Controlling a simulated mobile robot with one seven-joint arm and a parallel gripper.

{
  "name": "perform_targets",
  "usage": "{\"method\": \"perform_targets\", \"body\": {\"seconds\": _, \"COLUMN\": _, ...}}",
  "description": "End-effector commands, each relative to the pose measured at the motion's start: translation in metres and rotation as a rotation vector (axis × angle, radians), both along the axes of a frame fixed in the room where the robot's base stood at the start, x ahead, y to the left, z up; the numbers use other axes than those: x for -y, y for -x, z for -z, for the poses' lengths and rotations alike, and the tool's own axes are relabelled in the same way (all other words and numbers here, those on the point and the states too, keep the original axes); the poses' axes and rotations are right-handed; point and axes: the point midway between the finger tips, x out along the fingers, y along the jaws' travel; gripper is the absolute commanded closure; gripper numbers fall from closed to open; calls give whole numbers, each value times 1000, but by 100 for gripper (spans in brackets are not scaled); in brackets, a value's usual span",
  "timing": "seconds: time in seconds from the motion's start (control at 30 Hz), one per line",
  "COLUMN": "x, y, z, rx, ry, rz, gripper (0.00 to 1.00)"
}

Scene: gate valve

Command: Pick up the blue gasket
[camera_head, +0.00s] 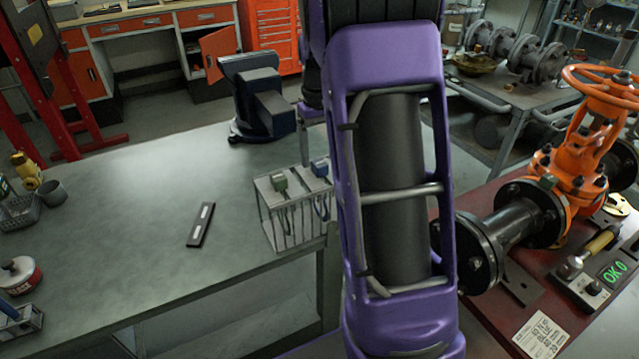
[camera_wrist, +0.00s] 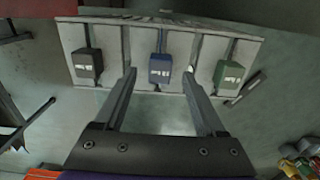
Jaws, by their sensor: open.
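My gripper (camera_wrist: 159,74) is open, one finger on each side of the blue block in the picture; I see no contact. How far the fingertips are from it in depth is unclear.
A green block (camera_head: 280,183) hangs beside the blue one; in the wrist view it is right (camera_wrist: 229,75) and a dark grey block (camera_wrist: 88,63) left. A dark vise (camera_head: 262,100) stands behind the rack. The orange valve (camera_head: 580,150) is right. The table's middle is mostly clear.

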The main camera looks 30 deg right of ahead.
Motion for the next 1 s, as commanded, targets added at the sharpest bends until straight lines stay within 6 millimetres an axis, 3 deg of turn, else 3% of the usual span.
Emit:
{"method": "perform_targets", "body": {"seconds": 0.13, "x": 0, "y": 1, "z": 15, "rx": 0, "ry": 0, "rz": 1, "gripper": 28}}
{"method": "perform_targets", "body": {"seconds": 0.37, "x": 0, "y": 1, "z": 16, "rx": 1, "ry": 0, "rz": 0, "gripper": 28}}
{"method": "perform_targets", "body": {"seconds": 0.8, "x": 0, "y": 1, "z": 16, "rx": 1, "ry": 0, "rz": 0, "gripper": 100}}
{"method": "perform_targets", "body": {"seconds": 1.0, "x": 0, "y": 1, "z": 16, "rx": 1, "ry": 0, "rz": 0, "gripper": 100}}
